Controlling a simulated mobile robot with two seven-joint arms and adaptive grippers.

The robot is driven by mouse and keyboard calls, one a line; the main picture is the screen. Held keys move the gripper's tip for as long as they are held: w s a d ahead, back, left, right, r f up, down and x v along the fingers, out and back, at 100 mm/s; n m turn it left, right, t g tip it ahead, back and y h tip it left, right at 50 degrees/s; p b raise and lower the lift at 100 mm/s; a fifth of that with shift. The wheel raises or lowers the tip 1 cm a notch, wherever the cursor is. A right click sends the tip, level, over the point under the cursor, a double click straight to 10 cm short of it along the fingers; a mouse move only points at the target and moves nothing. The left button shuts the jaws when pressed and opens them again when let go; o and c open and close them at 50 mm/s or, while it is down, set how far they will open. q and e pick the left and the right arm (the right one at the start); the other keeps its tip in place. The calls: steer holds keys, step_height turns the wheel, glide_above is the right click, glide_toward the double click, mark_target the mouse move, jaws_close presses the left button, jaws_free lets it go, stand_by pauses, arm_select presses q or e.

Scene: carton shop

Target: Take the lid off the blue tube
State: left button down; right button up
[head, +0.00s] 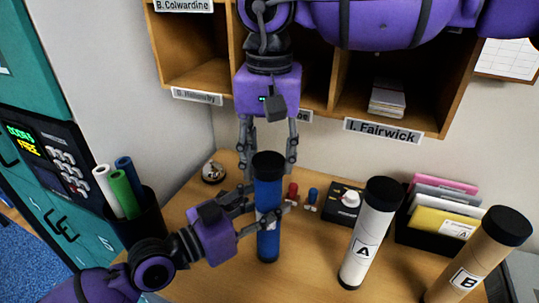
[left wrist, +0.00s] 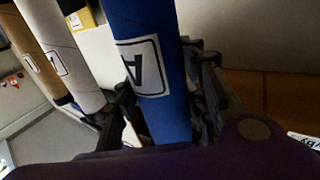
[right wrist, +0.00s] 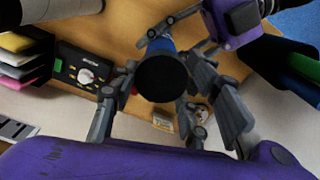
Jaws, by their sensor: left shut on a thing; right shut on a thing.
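The blue tube (head: 268,230) stands upright on the desk, with its black lid (head: 268,166) on its top end. My left gripper (head: 266,208) is shut around the middle of the tube. In the left wrist view the blue tube (left wrist: 160,100) fills the space between the fingers, with a white label marked A on its side. My right gripper (head: 268,158) comes down from above and is shut on the lid. In the right wrist view the round black lid (right wrist: 162,79) sits between the fingers, hiding most of the tube.
A white tube (head: 365,240) and a brown tube (head: 480,262) stand to the right. A dial box (head: 345,203), small red and blue pieces, and a bell (head: 213,172) lie behind. A folder rack (head: 430,240) is at right, a black bin (head: 140,222) at left. Wooden pigeonholes (head: 440,118) hang above.

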mark_target(270, 161)
steer(key=shift+r, duration=0.1)
stand_by(0.4)
steer(key=shift+r, duration=1)
steer(key=shift+r, duration=0.1)
steer(key=shift+r, duration=1.9)
arm_select(q)
steer(key=c, duration=1)
jaws_free()
